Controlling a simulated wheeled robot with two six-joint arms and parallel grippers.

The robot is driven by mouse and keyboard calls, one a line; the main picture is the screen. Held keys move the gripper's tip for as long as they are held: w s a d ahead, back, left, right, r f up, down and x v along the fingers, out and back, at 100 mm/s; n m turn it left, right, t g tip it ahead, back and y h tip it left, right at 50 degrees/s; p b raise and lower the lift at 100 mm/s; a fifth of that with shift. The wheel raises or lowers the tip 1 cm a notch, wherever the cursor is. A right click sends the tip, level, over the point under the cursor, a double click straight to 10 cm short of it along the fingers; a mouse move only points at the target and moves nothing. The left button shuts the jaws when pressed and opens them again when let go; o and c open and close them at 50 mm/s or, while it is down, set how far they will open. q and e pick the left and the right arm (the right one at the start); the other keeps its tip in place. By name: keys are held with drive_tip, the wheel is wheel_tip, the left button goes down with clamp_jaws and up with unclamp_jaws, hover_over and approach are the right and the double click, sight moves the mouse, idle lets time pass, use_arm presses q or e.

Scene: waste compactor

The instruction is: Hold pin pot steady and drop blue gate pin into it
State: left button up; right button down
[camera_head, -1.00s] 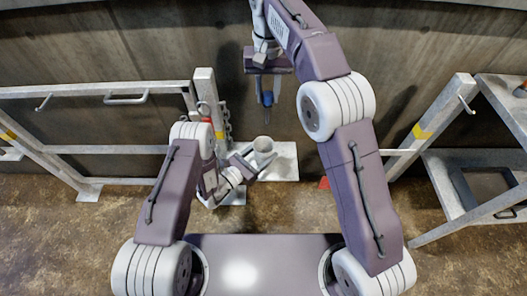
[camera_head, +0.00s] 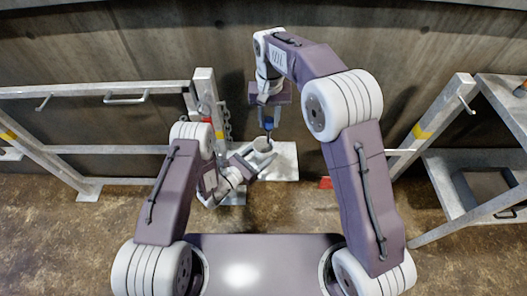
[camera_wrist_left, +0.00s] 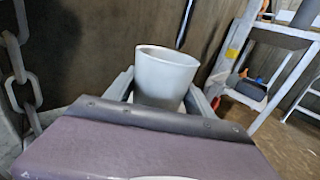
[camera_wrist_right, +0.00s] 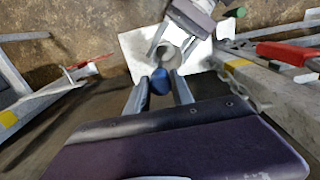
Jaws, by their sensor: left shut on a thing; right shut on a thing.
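The pin pot (camera_head: 262,145) is a pale grey open cup standing on a light plate (camera_head: 285,163). My left gripper (camera_head: 252,164) is shut on the pot from the lower left; the left wrist view shows the pot (camera_wrist_left: 165,75) upright between its fingers. The blue gate pin (camera_head: 269,124) hangs from my right gripper (camera_head: 268,103), which is shut on it. In the right wrist view the pin's blue head (camera_wrist_right: 160,82) is between the fingers, close to the pot (camera_wrist_right: 168,54). Whether the pin's tip is inside the pot is hard to tell.
A grey metal gate frame (camera_head: 204,110) with a chain (camera_head: 226,122) stands left of the pot. A concrete wall rises behind. A metal rack (camera_head: 440,185) stands at right. A small red object (camera_head: 326,183) lies right of the plate.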

sight(269, 132)
drive_tip(key=shift+f, duration=3)
drive_tip(key=c, duration=1)
unclamp_jaws()
drive_tip(key=shift+c, duration=0.2)
wheel_tip(269, 132, up, 12)
drive_tip(key=shift+r, duration=0.1)
